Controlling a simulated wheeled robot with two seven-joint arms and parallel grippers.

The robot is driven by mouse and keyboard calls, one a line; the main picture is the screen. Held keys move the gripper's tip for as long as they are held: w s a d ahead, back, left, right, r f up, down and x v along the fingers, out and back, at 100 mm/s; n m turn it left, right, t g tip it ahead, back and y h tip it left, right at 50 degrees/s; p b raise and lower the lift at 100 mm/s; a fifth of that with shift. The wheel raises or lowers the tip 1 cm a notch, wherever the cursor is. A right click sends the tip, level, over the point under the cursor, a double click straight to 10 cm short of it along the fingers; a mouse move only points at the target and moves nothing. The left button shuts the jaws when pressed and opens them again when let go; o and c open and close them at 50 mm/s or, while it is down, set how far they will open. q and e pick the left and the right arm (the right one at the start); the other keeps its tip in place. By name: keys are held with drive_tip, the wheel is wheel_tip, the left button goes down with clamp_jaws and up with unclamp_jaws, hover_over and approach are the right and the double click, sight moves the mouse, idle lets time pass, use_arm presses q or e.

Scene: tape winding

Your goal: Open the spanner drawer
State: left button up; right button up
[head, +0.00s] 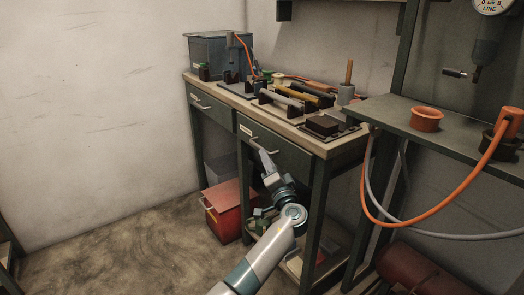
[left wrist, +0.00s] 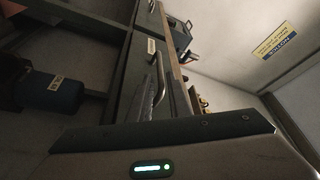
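A workbench (head: 342,147) has two drawers, and both look shut. The left drawer (head: 212,108) and the right drawer (head: 290,155) each have a bar handle and a small label too small to read, so I cannot tell which is the spanner drawer. My left gripper (head: 264,160) is just in front of the right drawer, close to its handle (head: 262,147). Whether the fingers touch or enclose the handle is unclear. My right gripper is not in view.
Tools and holders lie on the benchtop, with a grey-blue box (head: 213,49) at the back. A red box (head: 228,206) stands under the bench. A side shelf (head: 455,128) at right carries an orange cup (head: 426,119) and hanging hoses. The floor at left is clear.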

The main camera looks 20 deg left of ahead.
use_arm(q)
drive_tip(key=x, duration=0.4)
drive_tip(key=shift+w+a, duration=0.4)
drive_tip(key=shift+w, duration=0.15)
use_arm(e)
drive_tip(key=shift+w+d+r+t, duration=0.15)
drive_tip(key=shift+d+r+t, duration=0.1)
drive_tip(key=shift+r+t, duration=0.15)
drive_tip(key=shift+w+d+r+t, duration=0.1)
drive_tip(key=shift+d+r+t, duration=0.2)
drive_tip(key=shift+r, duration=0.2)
use_arm(q)
drive_tip(key=shift+r, duration=0.1)
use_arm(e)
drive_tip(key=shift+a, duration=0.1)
use_arm(q)
clamp_jaws()
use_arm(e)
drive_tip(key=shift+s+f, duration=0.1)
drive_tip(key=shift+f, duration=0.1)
